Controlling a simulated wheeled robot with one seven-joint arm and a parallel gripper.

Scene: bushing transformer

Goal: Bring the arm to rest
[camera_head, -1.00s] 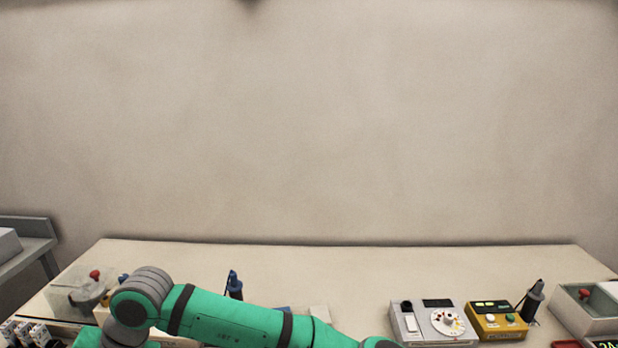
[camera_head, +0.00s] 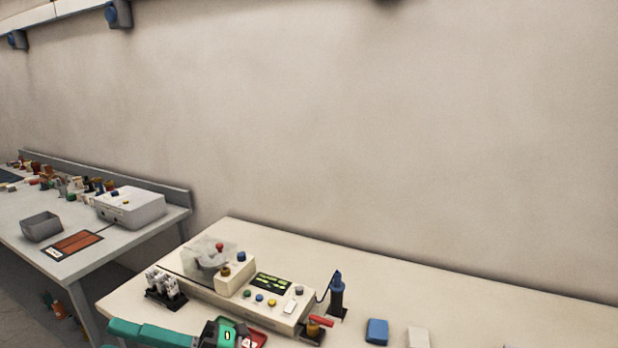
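My green arm (camera_head: 150,332) shows at the bottom left of the head view, low in front of the beige table (camera_head: 450,290). A dark part with a small lit yellow-green light (camera_head: 227,336) is at its right end, cut off by the picture's lower edge. My gripper's fingers cannot be made out, so I cannot tell what they hold. A red tray (camera_head: 257,337) is partly hidden just beside that end of the arm.
A beige instrument (camera_head: 270,295) with buttons stands behind the arm, with a blue-topped probe (camera_head: 337,292) at its right. A blue block (camera_head: 377,331) and a pale block (camera_head: 418,337) lie further right. A grey side table (camera_head: 120,235) stands at the left.

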